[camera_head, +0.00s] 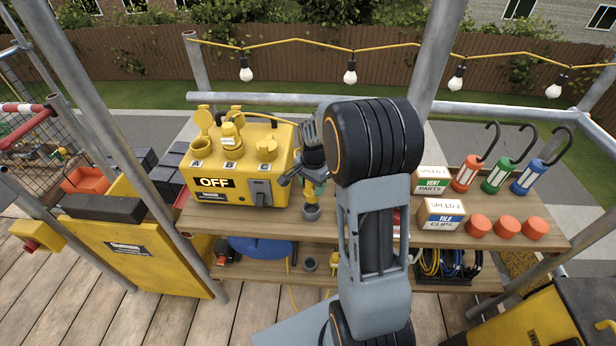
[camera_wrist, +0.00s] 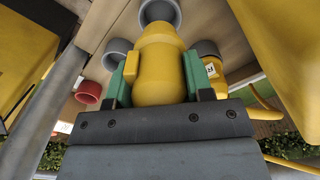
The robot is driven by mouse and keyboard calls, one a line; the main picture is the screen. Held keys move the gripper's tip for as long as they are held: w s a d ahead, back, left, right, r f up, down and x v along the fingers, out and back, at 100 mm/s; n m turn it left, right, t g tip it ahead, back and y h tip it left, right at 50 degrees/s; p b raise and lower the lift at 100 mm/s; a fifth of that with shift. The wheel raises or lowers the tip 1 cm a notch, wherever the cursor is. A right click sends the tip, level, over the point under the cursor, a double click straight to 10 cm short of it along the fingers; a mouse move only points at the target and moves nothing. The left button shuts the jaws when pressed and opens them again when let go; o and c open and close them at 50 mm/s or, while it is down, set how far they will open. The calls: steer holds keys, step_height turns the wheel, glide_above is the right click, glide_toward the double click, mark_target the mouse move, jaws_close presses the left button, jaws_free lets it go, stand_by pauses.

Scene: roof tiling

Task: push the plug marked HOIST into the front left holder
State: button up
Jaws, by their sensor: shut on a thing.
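My gripper (camera_wrist: 158,78) is shut on a yellow plug (camera_wrist: 160,62), its green jaw pads on both sides of the body. No marking shows on the held plug, so I cannot tell if it is HOIST. In the wrist view one grey holder (camera_wrist: 172,8) lies just beyond the plug's tip and another grey holder (camera_wrist: 114,54) lies to the left. A grey holder (camera_wrist: 207,47) on the right has a yellow plug (camera_wrist: 211,69) with a white label at it. In the head view my gripper (camera_head: 311,190) is over the upper shelf, just above a grey holder (camera_head: 311,212); my arm hides much there.
A yellow power box (camera_head: 240,165) reading OFF, with sockets A, B and C, stands left of my gripper. VERT PARTS (camera_head: 432,181) and TILE CLIPS (camera_head: 441,214) boxes, orange caps (camera_head: 507,228) and hooked lamps (camera_head: 497,175) stand right. A red ring (camera_wrist: 88,92) shows in the wrist view.

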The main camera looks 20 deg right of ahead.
mark_target(312, 199)
steer(key=shift+f+b, duration=2.1)
steer(key=shift+f, duration=0.75)
steer(key=shift+a+f+b, duration=0.1)
steer(key=shift+f+b, duration=0.3)
steer(key=shift+f, duration=0.2)
steer(key=o, duration=0.8)
steer(key=shift+c, duration=0.2)
steer(key=shift+r, duration=0.15)
steer(key=shift+r+p, duration=4.15)
steer(key=shift+r, duration=1.25)
